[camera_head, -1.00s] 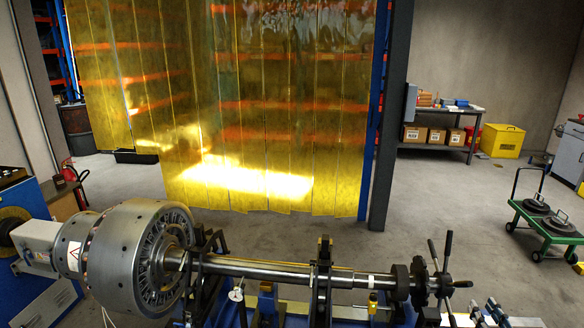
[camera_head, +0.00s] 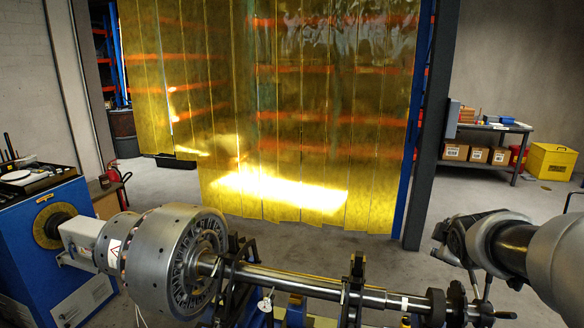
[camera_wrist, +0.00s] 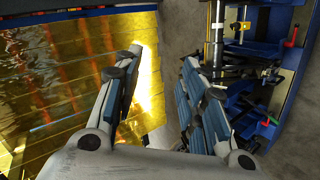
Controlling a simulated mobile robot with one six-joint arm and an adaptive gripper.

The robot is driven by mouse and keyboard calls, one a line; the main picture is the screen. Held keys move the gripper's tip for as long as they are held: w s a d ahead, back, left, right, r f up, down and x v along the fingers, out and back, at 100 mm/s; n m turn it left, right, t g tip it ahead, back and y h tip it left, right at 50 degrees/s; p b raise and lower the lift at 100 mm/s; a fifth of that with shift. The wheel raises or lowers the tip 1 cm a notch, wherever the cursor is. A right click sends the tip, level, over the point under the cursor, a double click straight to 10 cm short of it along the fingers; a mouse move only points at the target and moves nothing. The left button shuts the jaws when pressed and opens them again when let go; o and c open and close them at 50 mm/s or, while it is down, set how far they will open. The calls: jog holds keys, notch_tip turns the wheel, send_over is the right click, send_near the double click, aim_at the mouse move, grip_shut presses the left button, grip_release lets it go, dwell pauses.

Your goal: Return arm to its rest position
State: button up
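My arm (camera_head: 555,255) reaches in from the right edge in the head view, above the right end of the rotor shaft. Its far end is dark there, and the fingers are hard to make out. In the wrist view my gripper (camera_wrist: 161,60) has its two blue-padded fingers spread apart, with nothing between them. The rotor's large grey drum (camera_head: 180,262) and its horizontal shaft (camera_head: 310,284) lie on the balancing machine, apart from my gripper.
A yellow strip curtain (camera_head: 280,120) hangs behind the machine. A blue cabinet (camera_head: 60,240) stands at left. A bench with boxes (camera_head: 490,130) and a yellow bin (camera_head: 550,161) are at back right. Open floor (camera_head: 400,185) lies between.

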jog(key=s+a+f+m+g+y, duration=0.25)
jog(key=s+a+m, duration=0.45)
jog(key=s+a, duration=1.1)
jog(key=s+a+f+m+g+y, duration=0.2)
jog(key=s+a+f+m+g, duration=0.1)
jog(key=s, duration=0.8)
jog(key=shift+s+a+f, duration=0.15)
jog(key=shift+s+f, duration=0.2)
jog(key=shift+f, duration=0.55)
